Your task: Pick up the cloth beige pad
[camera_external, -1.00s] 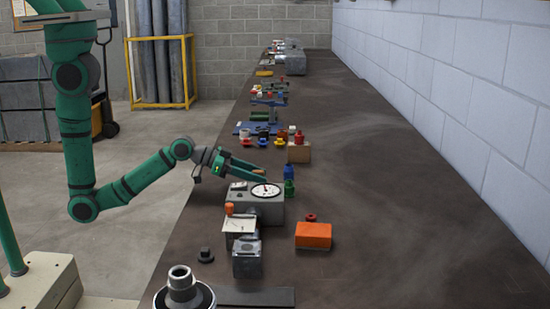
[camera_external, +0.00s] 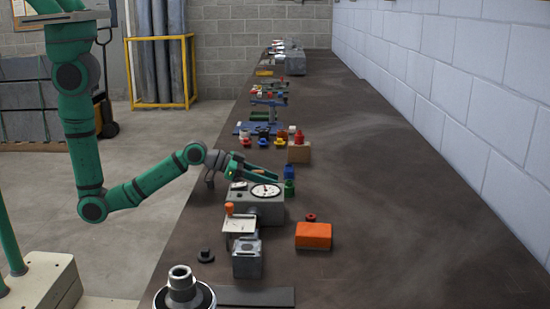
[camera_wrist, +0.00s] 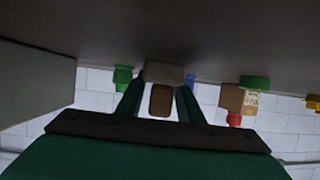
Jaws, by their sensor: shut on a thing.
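The beige pad (camera_wrist: 164,70) shows in the wrist view as a small pale grey-beige block at the fingertips, against the dark worktop. My gripper (camera_wrist: 161,88) is shut on it, with one green finger on each side. A brown patch shows between the fingers; I cannot tell whether it belongs to the pad. In the external view my gripper (camera_external: 277,178) reaches over the bench just behind the grey dial box, near the blue and green pieces. The pad cannot be made out there.
The grey dial box (camera_external: 258,206) stands close in front of my gripper. A green piece (camera_external: 289,187) is just right of the fingertips. A wooden block (camera_external: 299,153) stands farther back, and an orange block (camera_external: 313,235) lies nearer. The bench's right side is clear.

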